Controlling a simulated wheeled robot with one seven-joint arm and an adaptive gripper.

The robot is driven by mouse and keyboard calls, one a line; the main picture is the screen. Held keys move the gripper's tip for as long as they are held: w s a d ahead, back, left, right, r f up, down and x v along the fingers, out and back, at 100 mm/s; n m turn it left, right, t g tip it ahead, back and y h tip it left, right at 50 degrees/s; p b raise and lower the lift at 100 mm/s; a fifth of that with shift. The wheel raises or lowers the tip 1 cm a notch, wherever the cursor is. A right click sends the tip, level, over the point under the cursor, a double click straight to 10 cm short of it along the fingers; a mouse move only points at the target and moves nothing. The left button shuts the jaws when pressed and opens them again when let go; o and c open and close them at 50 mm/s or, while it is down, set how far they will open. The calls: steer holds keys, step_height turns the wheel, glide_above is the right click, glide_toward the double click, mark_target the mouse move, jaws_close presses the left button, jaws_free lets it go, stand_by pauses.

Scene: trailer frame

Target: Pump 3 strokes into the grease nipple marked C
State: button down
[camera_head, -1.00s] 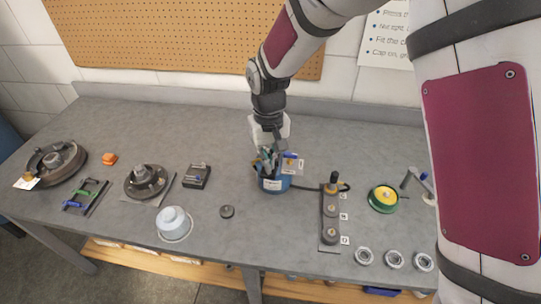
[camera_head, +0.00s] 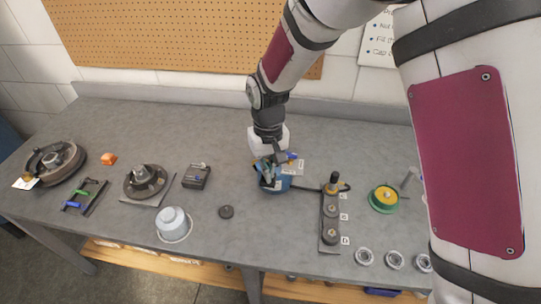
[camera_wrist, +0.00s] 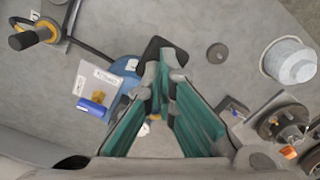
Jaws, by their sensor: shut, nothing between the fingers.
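A dark upright block (camera_head: 330,215) carries several round fittings in a row, with small white letter tags (camera_head: 345,240) beside them, too small to read surely. A black-topped coupler (camera_head: 333,183) stands at its far end. It shows black and yellow in the wrist view (camera_wrist: 33,37). A dark hose (camera_wrist: 92,48) runs from it towards a round blue pump body (camera_head: 277,186), also partly seen in the wrist view (camera_wrist: 126,68). My gripper (camera_head: 270,178) is shut and empty, pointing down over the blue body and partly hiding it. In the wrist view its fingertips (camera_wrist: 163,72) overlap a black part.
A white card (camera_wrist: 105,83) and a blue cylinder (camera_wrist: 91,107) are beside the pump. Left are a black disc (camera_head: 226,212), a white cup (camera_head: 172,222) and a hub (camera_head: 146,181). Right are a green-yellow spool (camera_head: 384,198) and several metal rings (camera_head: 364,256).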

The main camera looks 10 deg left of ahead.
steer(key=shift+f, duration=1.3)
step_height(320, 180, up, 12)
steer(key=p, duration=0.1)
steer(key=shift+w, duration=0.45)
stand_by(0.5)
steer(key=shift+r, duration=0.1)
stand_by(0.4)
